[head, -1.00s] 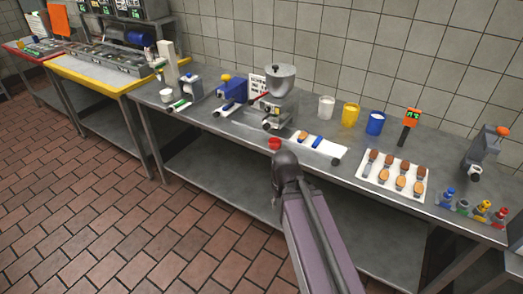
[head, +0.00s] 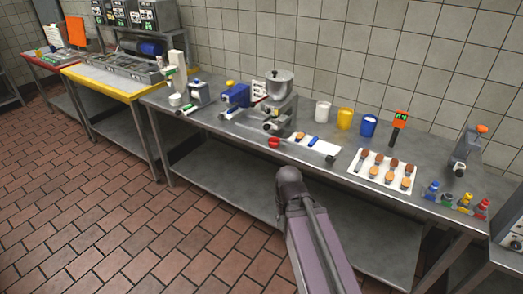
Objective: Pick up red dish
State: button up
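The small red dish (head: 273,142) sits near the front edge of the long steel table, just left of the white board and in front of the steel machine. My arm rises from the bottom of the head view, and its dark joint shows below and slightly right of the dish, apart from it in the picture. My gripper cannot be made out; only arm links show. Nothing is seen touching the dish.
A white board (head: 326,152) with small items lies right of the dish. The steel machine (head: 280,108) stands behind it. White, yellow and blue cups (head: 368,126) stand at the back. A white tray (head: 365,174) of brown-topped items lies further right. The floor before the table is clear.

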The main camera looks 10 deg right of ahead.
aim_at(273, 142)
jog(key=k, duration=0.35)
jog(key=z, duration=0.15)
jog(key=i, duration=0.9)
jog(key=z, duration=1)
jog(key=k, duration=0.1)
jog(key=u, duration=2.65)
